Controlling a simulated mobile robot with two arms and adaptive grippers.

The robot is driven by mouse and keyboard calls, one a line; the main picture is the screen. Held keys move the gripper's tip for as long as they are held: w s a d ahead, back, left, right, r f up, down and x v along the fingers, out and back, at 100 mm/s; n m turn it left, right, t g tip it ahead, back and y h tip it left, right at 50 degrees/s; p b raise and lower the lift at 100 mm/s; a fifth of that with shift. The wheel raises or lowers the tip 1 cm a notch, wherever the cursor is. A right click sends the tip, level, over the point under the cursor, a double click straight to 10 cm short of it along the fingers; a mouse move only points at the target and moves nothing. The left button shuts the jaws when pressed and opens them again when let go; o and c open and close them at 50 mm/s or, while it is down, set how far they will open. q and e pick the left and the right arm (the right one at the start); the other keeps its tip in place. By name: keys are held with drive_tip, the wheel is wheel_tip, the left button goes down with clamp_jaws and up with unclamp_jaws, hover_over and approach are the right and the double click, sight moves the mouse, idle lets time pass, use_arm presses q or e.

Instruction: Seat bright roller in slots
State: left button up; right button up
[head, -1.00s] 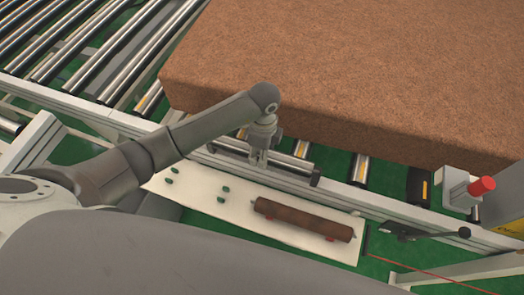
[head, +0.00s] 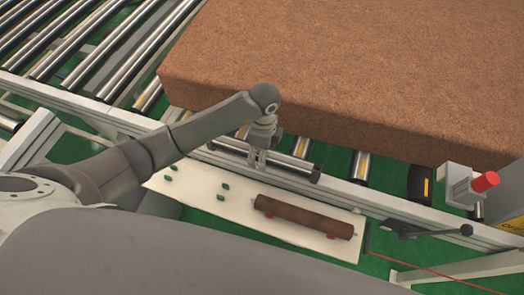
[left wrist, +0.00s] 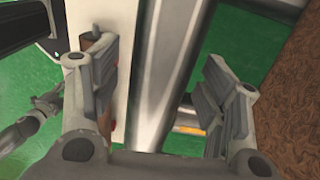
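The bright roller (head: 301,164) is a shiny metal cylinder with a dark end, lying along the conveyor's side rail (head: 345,195). I cannot tell whether its ends sit in slots. My left gripper (head: 258,165) points down over the roller's middle and hides part of it. In the left wrist view the fingers of my left gripper (left wrist: 160,105) are spread, with a bright metal length, seemingly the roller (left wrist: 160,70), running between them. No finger visibly presses on it.
A white board (head: 205,190) beside the rail carries a brown roller (head: 303,217) on red supports and several green blocks (head: 222,197). A large brown mattress (head: 340,70) lies on the conveyor behind. A red button (head: 485,182) and a dark lever (head: 430,232) are at the right.

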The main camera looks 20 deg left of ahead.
use_arm(q)
wheel_tip(320, 180, up, 12)
drive_tip(key=shift+w, duration=0.35)
drive_tip(key=shift+f, duration=0.1)
idle(0.7)
